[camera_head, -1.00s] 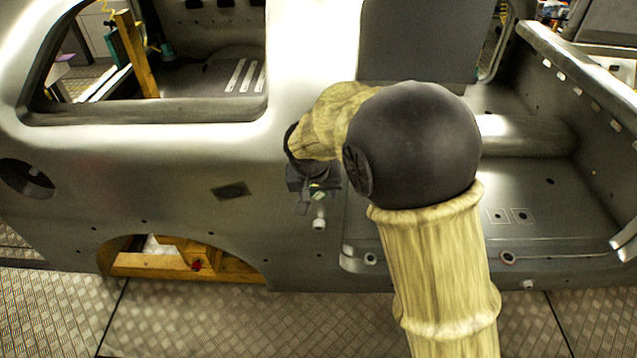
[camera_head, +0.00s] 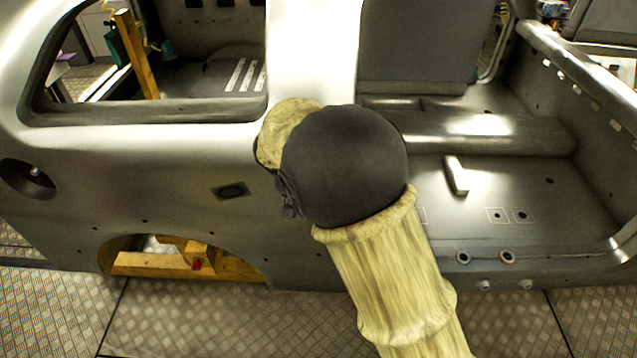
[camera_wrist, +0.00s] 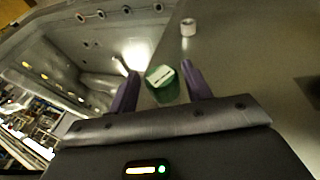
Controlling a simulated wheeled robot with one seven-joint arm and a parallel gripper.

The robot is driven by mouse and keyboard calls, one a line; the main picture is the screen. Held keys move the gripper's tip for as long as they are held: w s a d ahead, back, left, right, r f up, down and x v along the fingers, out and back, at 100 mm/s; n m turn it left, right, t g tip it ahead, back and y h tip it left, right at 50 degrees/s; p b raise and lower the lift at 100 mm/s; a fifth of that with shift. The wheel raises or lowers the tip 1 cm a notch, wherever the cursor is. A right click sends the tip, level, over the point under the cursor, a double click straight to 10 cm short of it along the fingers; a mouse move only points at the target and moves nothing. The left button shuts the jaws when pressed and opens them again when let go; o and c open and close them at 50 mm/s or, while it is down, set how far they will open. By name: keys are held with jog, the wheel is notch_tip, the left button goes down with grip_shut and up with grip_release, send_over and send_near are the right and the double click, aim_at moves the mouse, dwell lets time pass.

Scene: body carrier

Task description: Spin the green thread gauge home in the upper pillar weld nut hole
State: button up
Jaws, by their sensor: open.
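The green thread gauge (camera_wrist: 166,90) shows in the wrist view as a short green cylinder with a pale marked end face. It lies between the two purple fingers of my gripper (camera_wrist: 159,72), which stand apart on either side of it. I cannot tell whether a finger touches it. Its far end is hidden, so I cannot tell how it sits in a hole. In the head view my arm hides the gauge and most of my gripper, close against the grey car body side (camera_head: 190,165).
A white cylindrical piece (camera_wrist: 188,28) stands on the grey panel beyond the gauge in the wrist view. The door opening with its floor (camera_head: 470,215) and sill lies right of my arm in the head view. A yellow wooden support (camera_head: 190,262) shows through the wheel arch. The metal floor in front is clear.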

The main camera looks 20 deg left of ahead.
jog(key=shift+a+f+t+h, duration=0.1)
jog(key=shift+a+t+h, duration=0.2)
jog(key=shift+h, duration=0.5)
jog(key=shift+d, duration=0.1)
jog(key=shift+d, duration=0.1)
jog(key=shift+c, duration=0.4)
jog(key=c, duration=0.7)
jog(key=shift+y+b, duration=0.5)
jog(key=shift+y, duration=0.3)
jog(key=shift+d, duration=0.1)
